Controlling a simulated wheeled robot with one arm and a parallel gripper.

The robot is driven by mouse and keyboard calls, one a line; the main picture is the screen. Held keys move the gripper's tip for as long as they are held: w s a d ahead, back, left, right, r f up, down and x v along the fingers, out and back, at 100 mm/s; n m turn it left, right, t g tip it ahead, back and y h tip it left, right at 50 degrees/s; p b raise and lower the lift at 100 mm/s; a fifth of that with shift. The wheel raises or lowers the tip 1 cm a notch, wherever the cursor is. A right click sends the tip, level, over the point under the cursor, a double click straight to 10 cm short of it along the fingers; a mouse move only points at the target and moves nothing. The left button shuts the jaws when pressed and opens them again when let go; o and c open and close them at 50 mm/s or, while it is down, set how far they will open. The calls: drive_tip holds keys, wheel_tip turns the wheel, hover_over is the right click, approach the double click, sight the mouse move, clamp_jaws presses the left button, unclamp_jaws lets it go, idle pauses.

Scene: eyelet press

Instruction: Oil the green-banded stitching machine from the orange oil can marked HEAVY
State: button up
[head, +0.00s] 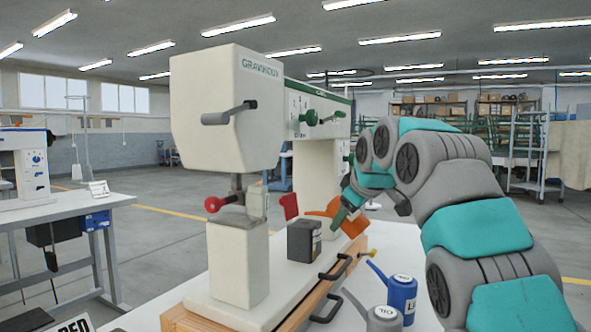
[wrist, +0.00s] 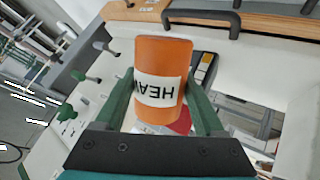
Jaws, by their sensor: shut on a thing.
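The orange oil can (wrist: 160,95) is between the two green fingers of my gripper (wrist: 162,80), and its white label reads HEA with the rest cut off. In the head view the orange can (head: 320,228) is tilted beside the machine's white column, partly hidden by my gripper (head: 346,205). The white stitching machine (head: 225,115) has a green band (head: 318,91) along the top of its arm. The can is right of the machine's front head and post, above the bench. I cannot tell whether its spout touches anything.
A dark box (head: 303,240) stands on the machine's base near the can. A blue can (head: 402,292) and a grey can (head: 383,319) stand at the front right. Black handles (head: 326,308) stick out from the wooden edge. Another machine (head: 30,175) stands on a table at left.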

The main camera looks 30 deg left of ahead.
drive_tip(key=shift+f+m+y+b, duration=0.3)
drive_tip(key=shift+f+y+b, duration=0.65)
drive_tip(key=shift+b, duration=1.9)
drive_tip(key=shift+r, duration=0.2)
drive_tip(key=shift+r+p, duration=1.9)
drive_tip(key=shift+p, duration=0.05)
